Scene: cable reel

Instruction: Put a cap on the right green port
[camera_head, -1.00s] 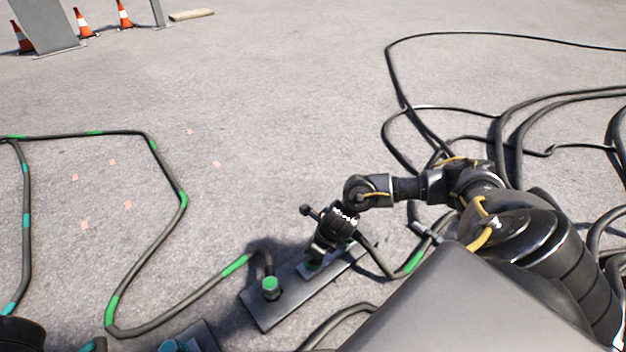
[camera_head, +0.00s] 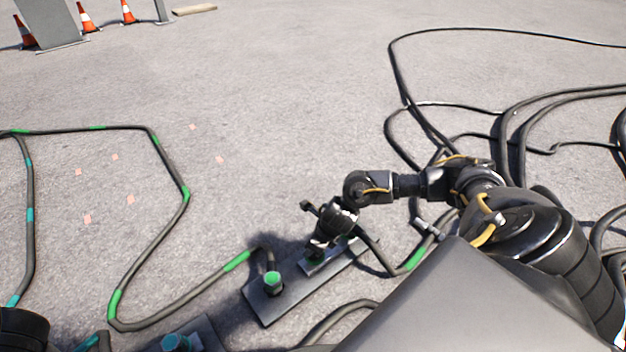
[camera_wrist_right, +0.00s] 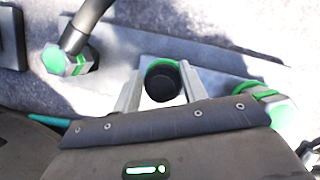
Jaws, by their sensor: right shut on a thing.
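A grey metal plate (camera_head: 290,302) lies on the ground. Its left port, with a green top (camera_head: 273,281), stands clear of the gripper. My right gripper (camera_head: 316,250) is over the right part of this plate, with a little green showing beneath it. In the right wrist view its two fingers (camera_wrist_right: 162,88) are shut on a dark round piece with a green rim (camera_wrist_right: 163,80), which looks like the cap. The gripper and this piece hide most of what lies beneath, so I cannot tell if the piece touches the port. My left gripper is not in view.
A black cable with green bands (camera_head: 185,198) runs from the left to the plate. Another cable with a green band (camera_head: 415,257) lies right of it. A second plate with a teal port (camera_head: 176,343) is at the bottom.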

